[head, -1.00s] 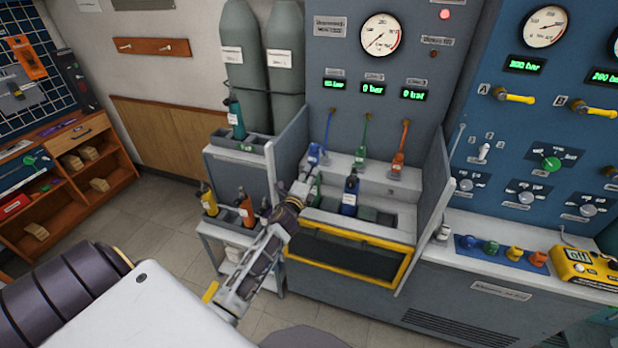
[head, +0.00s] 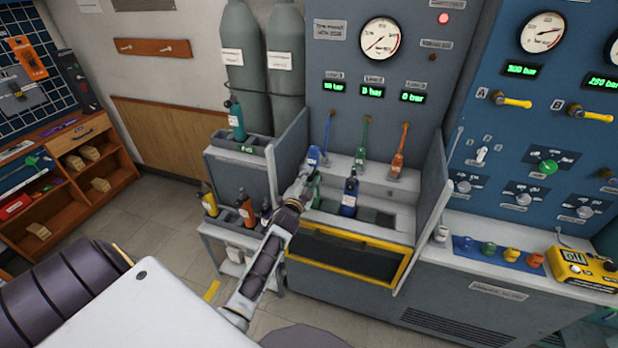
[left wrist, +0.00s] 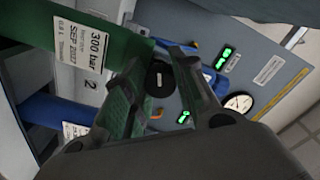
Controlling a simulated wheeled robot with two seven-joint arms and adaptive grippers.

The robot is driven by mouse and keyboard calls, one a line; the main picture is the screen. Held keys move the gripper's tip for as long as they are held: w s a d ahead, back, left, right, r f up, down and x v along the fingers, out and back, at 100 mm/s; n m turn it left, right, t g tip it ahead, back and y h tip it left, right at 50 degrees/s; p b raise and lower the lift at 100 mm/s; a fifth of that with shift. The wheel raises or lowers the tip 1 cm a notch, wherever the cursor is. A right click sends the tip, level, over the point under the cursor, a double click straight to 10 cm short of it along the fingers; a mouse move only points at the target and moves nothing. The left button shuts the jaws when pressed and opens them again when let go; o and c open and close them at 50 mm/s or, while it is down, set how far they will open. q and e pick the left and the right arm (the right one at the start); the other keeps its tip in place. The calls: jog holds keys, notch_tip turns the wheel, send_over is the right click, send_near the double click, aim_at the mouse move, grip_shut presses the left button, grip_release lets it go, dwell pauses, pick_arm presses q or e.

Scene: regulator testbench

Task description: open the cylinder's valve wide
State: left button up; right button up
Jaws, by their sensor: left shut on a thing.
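The green cylinder (head: 317,198) stands in the filling bay, mostly hidden by my left arm in the head view. In the left wrist view the green cylinder (left wrist: 95,45) shows large, with a white "300 bar" label. Its round black valve knob (left wrist: 158,80) sits between the fingers of my left gripper (left wrist: 160,88). In the head view my left gripper (head: 307,178) is at the top of the green cylinder, shut on the knob. A blue cylinder (head: 349,197) stands upright to its right. My right gripper is not in view.
Blue, green and orange hose fittings (head: 364,150) hang at the back of the bay. Grey side panels (head: 291,155) and a yellow-framed front shield (head: 347,255) border it. A trolley (head: 228,235) with more cylinders stands left. Open floor lies further left.

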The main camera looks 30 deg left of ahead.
pick_arm(q)
jog(key=shift+f+n, duration=0.1)
jog(key=shift+n, duration=0.4)
jog(key=o, duration=1.1)
jog(key=shift+c, duration=0.2)
